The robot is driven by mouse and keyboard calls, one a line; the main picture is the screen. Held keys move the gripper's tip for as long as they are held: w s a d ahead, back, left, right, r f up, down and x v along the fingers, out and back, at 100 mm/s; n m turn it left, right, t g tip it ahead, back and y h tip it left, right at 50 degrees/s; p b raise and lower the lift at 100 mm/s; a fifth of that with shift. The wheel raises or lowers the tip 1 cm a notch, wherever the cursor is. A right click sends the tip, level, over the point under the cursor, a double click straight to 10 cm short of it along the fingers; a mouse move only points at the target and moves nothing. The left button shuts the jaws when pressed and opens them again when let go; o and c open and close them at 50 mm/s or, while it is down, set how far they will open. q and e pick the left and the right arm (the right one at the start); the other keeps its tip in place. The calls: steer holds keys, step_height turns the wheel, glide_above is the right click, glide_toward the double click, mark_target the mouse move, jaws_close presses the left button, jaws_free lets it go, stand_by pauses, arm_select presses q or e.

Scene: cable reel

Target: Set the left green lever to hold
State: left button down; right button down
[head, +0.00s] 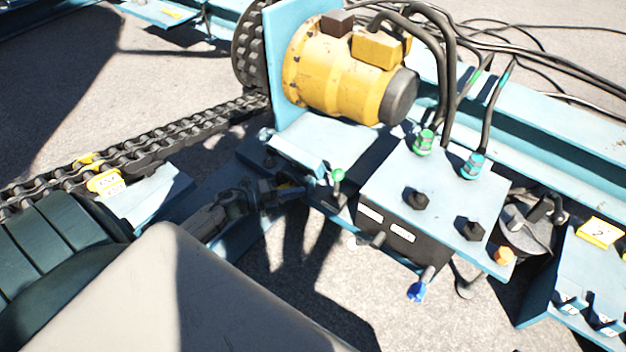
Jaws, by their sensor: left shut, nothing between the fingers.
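The green lever, with a round green knob (338,175) on a short stem, stands at the left side of the valve block (435,190). My left gripper (292,190) comes in from the lower left and is shut and empty. Its tips are just left of the green knob, and I cannot tell whether they touch the lever. Labels (403,232) on the front of the block are too small to read, so I cannot read the lever's setting. My right gripper is not in view.
A blue-ended lever (416,291) juts from the front of the block. A yellow motor (335,75) sits behind it. Black hoses (489,105) rise from the green and teal fittings. A chain (150,135) runs at the left. Bare ground lies below the block.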

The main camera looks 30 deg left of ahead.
arm_select(q)
steer(key=shift+v, duration=1.2)
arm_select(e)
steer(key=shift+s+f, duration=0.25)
arm_select(q)
steer(key=shift+d+r, duration=0.1)
steer(key=shift+r, duration=0.05)
